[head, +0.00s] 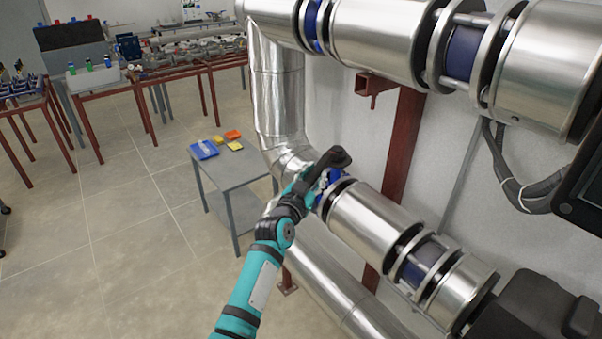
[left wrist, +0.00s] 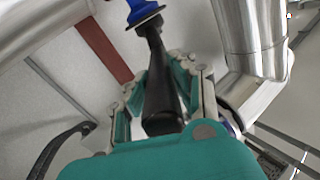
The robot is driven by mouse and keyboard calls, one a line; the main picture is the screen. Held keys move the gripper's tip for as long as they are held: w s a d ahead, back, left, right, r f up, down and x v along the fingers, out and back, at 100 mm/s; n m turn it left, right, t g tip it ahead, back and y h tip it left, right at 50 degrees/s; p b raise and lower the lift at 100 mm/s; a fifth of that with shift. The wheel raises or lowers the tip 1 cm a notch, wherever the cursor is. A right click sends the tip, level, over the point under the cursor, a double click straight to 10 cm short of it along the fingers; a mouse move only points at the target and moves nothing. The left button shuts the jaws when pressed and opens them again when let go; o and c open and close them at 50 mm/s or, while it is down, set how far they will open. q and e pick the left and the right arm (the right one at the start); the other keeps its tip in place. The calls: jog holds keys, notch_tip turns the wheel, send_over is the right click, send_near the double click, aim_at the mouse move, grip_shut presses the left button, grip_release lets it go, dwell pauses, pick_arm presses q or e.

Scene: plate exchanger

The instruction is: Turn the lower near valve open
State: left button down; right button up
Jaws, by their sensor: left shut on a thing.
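The lower near valve has a blue body (head: 323,189) set in the lower silver pipe, with a black lever handle (head: 335,157) above it. My left gripper (head: 318,178) reaches the handle from the front left and partly hides the valve. In the left wrist view, the black handle (left wrist: 158,98) runs between the two fingers of the left gripper (left wrist: 160,82), which are shut on it. The blue valve part (left wrist: 142,11) shows beyond, at the top edge. The handle's exact angle to the pipe is hard to tell. My right gripper is not in view.
A large upper silver pipe (head: 375,38) crosses above, and a vertical pipe (head: 277,90) stands behind. A red-brown post (head: 401,135) is by the wall. A small grey table (head: 236,172) holds blue, yellow and orange items.

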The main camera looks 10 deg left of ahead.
pick_arm(q)
jog(key=shift+s+d+f, duration=0.2)
jog(key=shift+d+f, duration=0.2)
jog(key=shift+d, duration=0.15)
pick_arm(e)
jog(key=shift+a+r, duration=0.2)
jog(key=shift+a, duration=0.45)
pick_arm(q)
jog(key=c, duration=1.5)
grip_release()
jog(key=o, duration=0.4)
jog(key=shift+d, duration=0.15)
jog(key=shift+a+r, duration=0.15)
jog(key=shift+a, duration=0.1)
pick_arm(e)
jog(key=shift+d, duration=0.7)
pick_arm(q)
jog(key=shift+y, duration=0.3)
